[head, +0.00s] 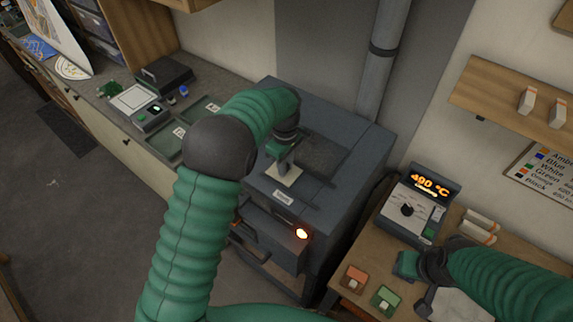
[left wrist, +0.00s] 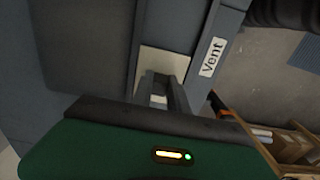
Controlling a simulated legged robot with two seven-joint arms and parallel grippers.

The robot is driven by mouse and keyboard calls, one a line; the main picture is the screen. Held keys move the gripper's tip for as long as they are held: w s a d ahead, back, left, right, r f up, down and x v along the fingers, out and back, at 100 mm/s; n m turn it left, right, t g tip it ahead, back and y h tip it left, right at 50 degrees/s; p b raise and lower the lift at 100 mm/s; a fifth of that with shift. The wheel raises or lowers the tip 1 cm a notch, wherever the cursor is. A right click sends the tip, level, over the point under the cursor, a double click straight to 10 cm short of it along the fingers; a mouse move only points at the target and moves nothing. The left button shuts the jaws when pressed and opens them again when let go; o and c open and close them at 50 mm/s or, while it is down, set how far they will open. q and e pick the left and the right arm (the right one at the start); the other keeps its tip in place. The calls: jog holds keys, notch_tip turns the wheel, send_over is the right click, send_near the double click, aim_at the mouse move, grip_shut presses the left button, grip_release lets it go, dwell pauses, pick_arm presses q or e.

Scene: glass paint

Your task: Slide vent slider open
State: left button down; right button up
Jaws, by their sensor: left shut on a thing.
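The grey kiln (head: 330,205) stands against the wall. On its top is a pale vent slider plate (head: 289,179), behind a small label (head: 283,196). In the left wrist view the slider plate (left wrist: 166,63) lies beside the label reading "Vent" (left wrist: 213,57). My left gripper (head: 284,165) points down onto the plate and is shut on the slider's grip. Its two fingers (left wrist: 162,92) hide most of that grip. A dark panel (head: 321,155) lies right of the plate. My right gripper (head: 407,266) is over the right-hand table; its finger gap is unclear.
A controller (head: 410,212) showing 490 °C stands on the right table, near red (head: 354,278) and green (head: 385,299) blocks. A pipe (head: 380,60) rises behind the kiln. A counter with green trays (head: 165,146) is at left. The kiln front has a glowing orange light (head: 302,234).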

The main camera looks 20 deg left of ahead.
aim_at(307, 186)
pick_arm(q)
jog(key=shift+w+a, duration=0.1)
jog(key=shift+a, duration=0.15)
pick_arm(e)
jog(key=shift+a, duration=0.1)
dwell(0.4)
pick_arm(q)
jog(key=s+d, duration=0.1)
jog(key=d, duration=0.1)
jog(key=s+d, duration=0.1)
jog(key=d, duration=0.2)
jog(key=s+d, duration=0.1)
jog(key=d, duration=0.2)
jog(key=shift+f, duration=0.1)
jog(key=shift+d, duration=0.25)
jog(key=c, duration=1.6)
grip_release()
jog(key=shift+a, duration=0.15)
jog(key=o, duration=0.3)
jog(key=shift+w+a, duration=0.1)
jog(key=shift+w, duration=0.1)
pick_arm(e)
jog(key=shift+w+a+f, duration=0.15)
jog(key=shift+w+a, duration=0.1)
jog(key=shift+a, duration=0.15)
jog(key=shift+d+f, duration=0.1)
